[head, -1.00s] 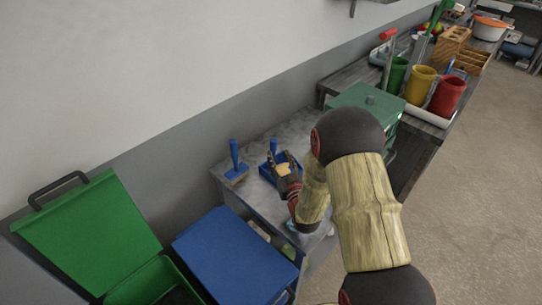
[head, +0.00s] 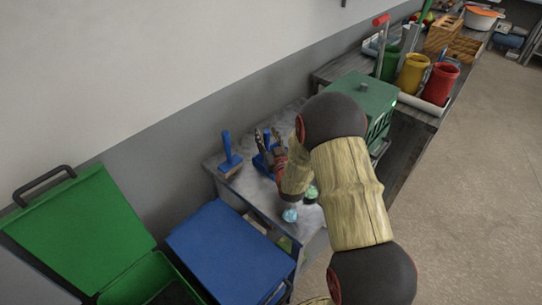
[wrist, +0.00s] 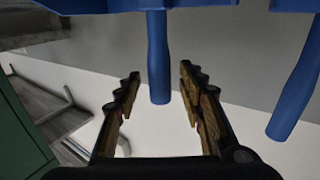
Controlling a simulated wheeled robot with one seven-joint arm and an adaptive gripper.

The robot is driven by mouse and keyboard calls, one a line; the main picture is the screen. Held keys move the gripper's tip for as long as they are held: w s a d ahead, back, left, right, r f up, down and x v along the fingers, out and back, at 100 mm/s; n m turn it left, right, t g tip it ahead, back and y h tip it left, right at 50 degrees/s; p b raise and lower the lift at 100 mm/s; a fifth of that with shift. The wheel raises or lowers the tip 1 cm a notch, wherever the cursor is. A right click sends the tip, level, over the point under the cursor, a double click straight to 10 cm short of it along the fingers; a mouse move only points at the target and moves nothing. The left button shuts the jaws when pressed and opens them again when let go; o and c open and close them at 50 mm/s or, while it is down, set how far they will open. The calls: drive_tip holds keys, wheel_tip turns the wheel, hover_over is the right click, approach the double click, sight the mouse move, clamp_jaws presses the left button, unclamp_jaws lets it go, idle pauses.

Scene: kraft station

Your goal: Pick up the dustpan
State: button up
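The blue dustpan (head: 259,162) sits on the grey table by the wall, partly hidden by my gripper and arm in the head view. Its blue upright handle (wrist: 158,60) shows in the wrist view, in line with the gap between my fingers. My gripper (head: 269,133) is at the dustpan's handle with its fingers spread. In the wrist view my gripper (wrist: 160,72) is open, with one finger on each side of the handle in the picture. I see no finger touching it, and the depth between them is hard to tell.
A blue-handled brush (head: 230,158) stands left of the dustpan, and its handle shows at right in the wrist view (wrist: 295,85). A green box (head: 366,95) is to the right. Blue (head: 232,250) and green (head: 75,230) bins stand in front. Small bottles (head: 289,215) stand near the table's front.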

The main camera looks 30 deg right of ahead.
drive_tip(key=shift+c, duration=1.1)
drive_tip(key=c, duration=0.7)
clamp_jaws()
